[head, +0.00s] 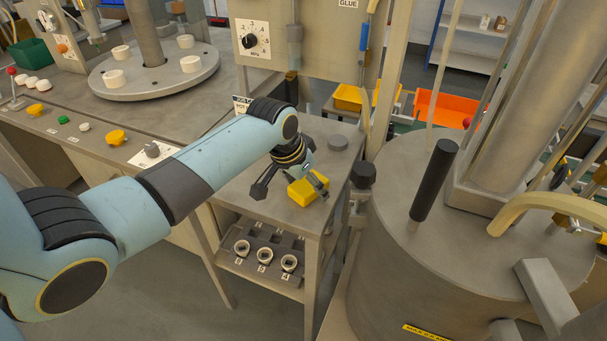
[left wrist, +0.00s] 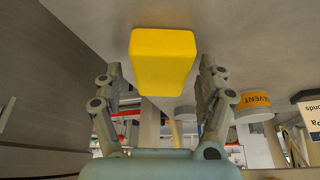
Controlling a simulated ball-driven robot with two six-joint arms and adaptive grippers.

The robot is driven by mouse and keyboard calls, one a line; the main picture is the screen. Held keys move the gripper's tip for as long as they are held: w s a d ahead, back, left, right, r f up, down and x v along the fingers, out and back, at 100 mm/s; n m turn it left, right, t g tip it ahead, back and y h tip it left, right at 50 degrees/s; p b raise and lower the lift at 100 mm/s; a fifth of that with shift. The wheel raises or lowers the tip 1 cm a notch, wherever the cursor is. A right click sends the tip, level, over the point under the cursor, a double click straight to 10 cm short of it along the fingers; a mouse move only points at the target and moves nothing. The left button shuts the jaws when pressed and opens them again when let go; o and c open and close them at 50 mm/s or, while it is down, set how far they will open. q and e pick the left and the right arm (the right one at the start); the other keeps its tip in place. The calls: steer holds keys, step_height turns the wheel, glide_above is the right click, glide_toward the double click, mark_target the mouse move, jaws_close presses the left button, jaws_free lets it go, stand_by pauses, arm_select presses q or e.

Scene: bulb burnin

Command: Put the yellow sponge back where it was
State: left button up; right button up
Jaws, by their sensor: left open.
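The yellow sponge (head: 308,188) sits on the grey top of a small stand in the head view, close to the stand's front right edge. It also shows in the left wrist view (left wrist: 163,58), centred ahead of the fingers. My left gripper (head: 291,188) is open, with its fingers spread on either side of the sponge. In the left wrist view my left gripper (left wrist: 160,98) has a gap between each finger and the sponge. Whether a finger touches the sponge in the head view is unclear. My right gripper is not in view.
A grey round cap (head: 338,143) lies behind the sponge on the stand. A lower shelf (head: 262,277) holds several numbered round sockets. A large metal drum (head: 440,225) with a black handle (head: 434,180) stands close on the right.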

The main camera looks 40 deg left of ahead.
arm_select(q)
steer(key=v, duration=1.2)
steer(key=shift+p, duration=0.4)
